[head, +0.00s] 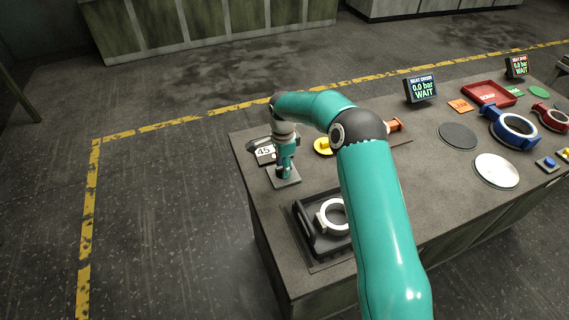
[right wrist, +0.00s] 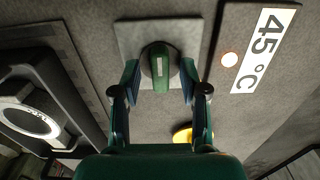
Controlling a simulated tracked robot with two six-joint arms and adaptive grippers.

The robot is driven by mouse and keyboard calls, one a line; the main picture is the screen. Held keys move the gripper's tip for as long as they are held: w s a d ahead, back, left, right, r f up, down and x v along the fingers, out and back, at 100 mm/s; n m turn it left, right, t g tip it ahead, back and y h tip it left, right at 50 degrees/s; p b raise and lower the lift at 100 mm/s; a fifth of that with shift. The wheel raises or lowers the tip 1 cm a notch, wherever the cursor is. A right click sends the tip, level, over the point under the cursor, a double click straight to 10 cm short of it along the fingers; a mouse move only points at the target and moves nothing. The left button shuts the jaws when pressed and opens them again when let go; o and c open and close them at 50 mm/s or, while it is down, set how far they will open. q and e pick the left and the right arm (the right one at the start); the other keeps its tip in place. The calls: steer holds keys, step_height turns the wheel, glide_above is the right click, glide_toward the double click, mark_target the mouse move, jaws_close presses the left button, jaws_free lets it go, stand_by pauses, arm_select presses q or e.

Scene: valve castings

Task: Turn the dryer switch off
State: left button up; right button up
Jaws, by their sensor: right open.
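The switch (right wrist: 159,66) is a dark round knob with a green bar and a pale mark, on a square grey plate (right wrist: 128,34) in the right wrist view. The bar points up and down in that picture. My right gripper (right wrist: 160,82) is open, with one finger on each side of the knob; whether they touch it I cannot tell. In the head view my right gripper (head: 285,170) points down over the plate (head: 285,182) and hides most of the knob. A dark panel reading 45 °C (right wrist: 262,48) stands beside the plate, with a pale, orange-rimmed round spot (right wrist: 230,60). My left gripper is out of view.
A black tray (head: 303,238) with a white ring (head: 324,219) lies near the front left. A yellow object (head: 322,146) is right of the gripper. Two displays reading WAIT (head: 421,89), a red scrap tray (head: 487,93) and blue ring casting (head: 513,127) stand farther right.

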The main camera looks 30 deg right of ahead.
jaws_close()
steer(key=shift+d, duration=0.15)
